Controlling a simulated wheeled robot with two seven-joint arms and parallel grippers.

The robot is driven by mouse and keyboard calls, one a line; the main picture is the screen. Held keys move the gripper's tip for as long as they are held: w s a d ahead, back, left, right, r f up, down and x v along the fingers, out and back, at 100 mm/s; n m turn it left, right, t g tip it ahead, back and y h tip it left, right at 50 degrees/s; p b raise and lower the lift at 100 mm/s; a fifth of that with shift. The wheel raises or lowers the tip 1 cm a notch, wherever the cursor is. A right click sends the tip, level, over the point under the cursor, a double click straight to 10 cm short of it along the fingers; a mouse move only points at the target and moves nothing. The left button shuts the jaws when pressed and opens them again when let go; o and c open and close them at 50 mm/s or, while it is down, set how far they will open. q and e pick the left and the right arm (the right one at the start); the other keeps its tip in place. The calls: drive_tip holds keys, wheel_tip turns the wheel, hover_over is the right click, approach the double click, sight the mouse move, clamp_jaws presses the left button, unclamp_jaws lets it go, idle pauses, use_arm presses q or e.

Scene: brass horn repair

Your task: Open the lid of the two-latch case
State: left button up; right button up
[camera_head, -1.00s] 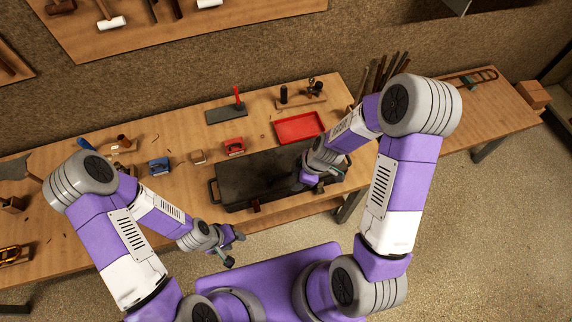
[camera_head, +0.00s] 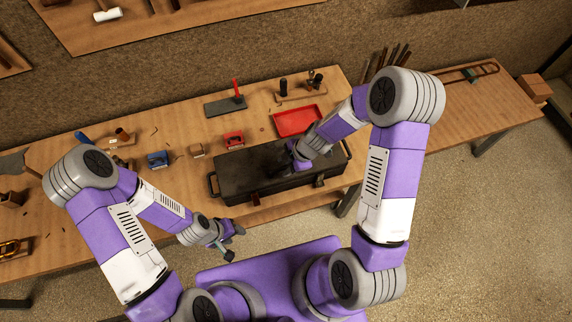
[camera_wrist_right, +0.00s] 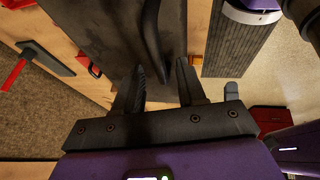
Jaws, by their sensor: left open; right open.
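The long dark case (camera_head: 235,178) lies along the front edge of the workbench, its lid down. Two small latches show on its front side, a left one (camera_head: 255,198) and a right one (camera_head: 319,181); I cannot tell their state. My right gripper (camera_head: 283,169) is over the middle of the lid, open. In the right wrist view its two fingers (camera_wrist_right: 160,78) are apart, with the dark lid (camera_wrist_right: 105,30) and a curved dark handle (camera_wrist_right: 153,40) beyond them. The handle is not gripped.
Behind the case are a red tray (camera_head: 297,121), a red block (camera_head: 233,139) and a dark plate (camera_head: 224,106) with a red-handled tool. A blue block (camera_head: 158,160) and a small wooden block (camera_head: 197,150) stand to the left.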

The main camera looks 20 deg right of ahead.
drive_tip(key=shift+f, duration=0.15)
drive_tip(key=shift+c, duration=0.4)
clamp_jaws()
